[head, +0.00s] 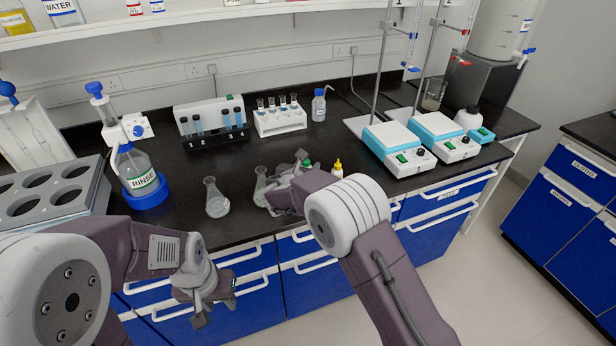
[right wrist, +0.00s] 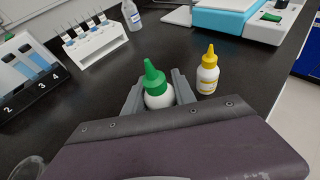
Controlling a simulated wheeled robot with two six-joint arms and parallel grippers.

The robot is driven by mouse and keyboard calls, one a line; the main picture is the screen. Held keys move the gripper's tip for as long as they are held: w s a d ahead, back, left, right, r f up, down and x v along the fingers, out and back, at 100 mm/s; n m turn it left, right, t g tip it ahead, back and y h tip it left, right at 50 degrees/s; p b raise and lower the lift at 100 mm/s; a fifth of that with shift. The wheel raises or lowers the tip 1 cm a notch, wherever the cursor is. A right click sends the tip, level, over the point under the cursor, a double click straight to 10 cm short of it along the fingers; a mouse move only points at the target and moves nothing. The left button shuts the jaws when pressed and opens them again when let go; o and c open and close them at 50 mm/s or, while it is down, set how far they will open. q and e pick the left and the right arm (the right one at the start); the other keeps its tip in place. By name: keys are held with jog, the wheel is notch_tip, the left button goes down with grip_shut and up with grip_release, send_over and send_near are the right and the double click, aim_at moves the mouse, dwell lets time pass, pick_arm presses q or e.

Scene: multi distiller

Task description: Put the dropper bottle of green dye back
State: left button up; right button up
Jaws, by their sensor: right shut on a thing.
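The dropper bottle of green dye, white with a green pointed cap, shows in the right wrist view (right wrist: 155,88) between the fingers of my right gripper (right wrist: 158,90).
A yellow-capped dropper bottle (head: 337,168) stands close to the right gripper. Two flasks (head: 216,200) (head: 260,183) stand to its left. Behind are a white tube rack (head: 279,121) and a hotplate stirrer (head: 398,147). A shelf (head: 200,17) above holds red- and blue-labelled bottles.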

jog(key=shift+f+b, duration=0.35)
jog(key=shift+f, duration=1.7)
jog(key=shift+f+b, duration=0.2)
jog(key=shift+b, duration=0.1)
jog(key=o, duration=1)
jog(key=shift+c, duration=0.2)
